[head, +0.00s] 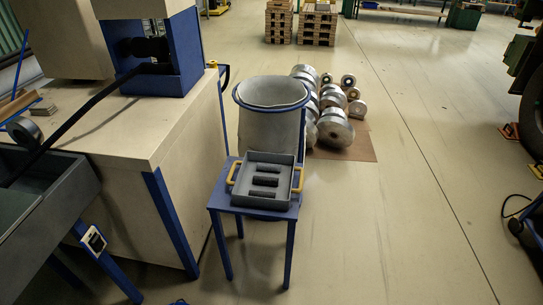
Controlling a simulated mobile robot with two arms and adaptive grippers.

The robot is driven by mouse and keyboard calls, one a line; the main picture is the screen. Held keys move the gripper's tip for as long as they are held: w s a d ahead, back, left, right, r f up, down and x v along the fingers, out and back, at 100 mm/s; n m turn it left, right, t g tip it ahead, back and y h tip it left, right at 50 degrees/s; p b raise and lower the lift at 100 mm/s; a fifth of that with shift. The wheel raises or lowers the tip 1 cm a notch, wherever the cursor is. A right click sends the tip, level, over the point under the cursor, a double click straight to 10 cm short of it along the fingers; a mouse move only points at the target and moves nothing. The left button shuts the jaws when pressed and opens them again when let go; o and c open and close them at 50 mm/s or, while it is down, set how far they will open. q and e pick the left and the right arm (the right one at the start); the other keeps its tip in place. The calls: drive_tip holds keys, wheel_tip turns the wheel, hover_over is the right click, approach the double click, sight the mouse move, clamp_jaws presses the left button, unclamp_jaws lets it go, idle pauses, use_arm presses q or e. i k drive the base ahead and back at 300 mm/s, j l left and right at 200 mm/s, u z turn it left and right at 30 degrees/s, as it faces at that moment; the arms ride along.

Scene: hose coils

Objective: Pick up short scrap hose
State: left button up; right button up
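Three short dark hose pieces lie crosswise, one behind another, in a shallow grey tray (241,201) with yellow side handles. They are the far piece (266,168), the middle piece (265,181) and the near piece (264,194). The pieces lie apart from each other. The tray sits on a small blue table (224,203). I cannot tell from this view which of them counts as scrap. A long black hose (88,107) runs from a blue machine (181,55) down over the bench to the lower left. Neither of my grippers is in view.
A pale bin (269,121) with a blue rim stands right behind the small table. A beige workbench (193,135) and a grey trough (62,193) fill the left. Metal rolls (335,130) lie on a brown mat behind the bin. The floor (375,235) right of the table is clear.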

sight(252, 192)
drive_tip(key=i+l+u, duration=0.35)
drive_tip(key=l, duration=0.35)
drive_tip(key=i+l+u, duration=0.4)
drive_tip(key=l, duration=0.4)
